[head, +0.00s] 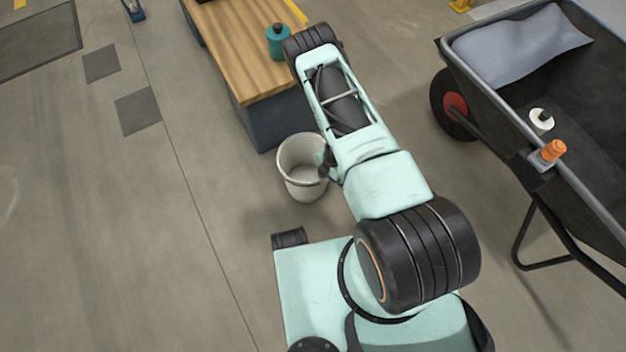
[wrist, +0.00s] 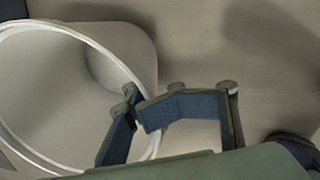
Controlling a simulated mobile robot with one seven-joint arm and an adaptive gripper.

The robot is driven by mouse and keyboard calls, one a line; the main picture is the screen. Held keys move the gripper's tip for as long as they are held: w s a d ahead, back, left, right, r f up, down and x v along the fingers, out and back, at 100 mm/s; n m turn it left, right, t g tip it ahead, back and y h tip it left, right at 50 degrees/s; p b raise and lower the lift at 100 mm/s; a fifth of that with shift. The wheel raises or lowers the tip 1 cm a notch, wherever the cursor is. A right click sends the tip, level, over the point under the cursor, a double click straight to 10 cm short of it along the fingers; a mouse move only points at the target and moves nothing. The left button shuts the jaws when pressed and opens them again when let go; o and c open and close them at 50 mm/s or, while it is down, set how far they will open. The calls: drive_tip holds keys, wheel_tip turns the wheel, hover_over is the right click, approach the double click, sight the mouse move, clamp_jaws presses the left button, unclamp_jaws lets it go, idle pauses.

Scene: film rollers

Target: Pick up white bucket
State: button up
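The white bucket (head: 300,180) is at the picture's middle in the head view, below the end of the wooden-topped bench. It is open at the top and looks empty and slightly tilted. In the wrist view its round rim (wrist: 97,47) fills the left side. My gripper (wrist: 137,108) is at the rim's right side in that view, its blue-padded fingers close together across the wall. It looks shut on the rim, though the contact is partly hidden by the fingers. In the head view my arm hides most of the gripper. I cannot tell whether the bucket's base touches the floor.
The bench (head: 240,60) with a teal bottle (head: 279,42) on it stands just behind the bucket. A dark wheelbarrow (head: 590,165) with an orange-topped item (head: 551,151) stands at the right.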

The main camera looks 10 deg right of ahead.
drive_tip(key=f, duration=0.1)
drive_tip(key=f+b, duration=0.1)
drive_tip(key=f, duration=0.1)
drive_tip(key=f+b, duration=0.1)
drive_tip(key=f, duration=0.1)
drive_tip(key=shift+d, duration=0.35)
drive_tip(key=shift+c, duration=0.4)
drive_tip(key=c, duration=0.5)
clamp_jaws()
drive_tip(key=shift+d, duration=0.1)
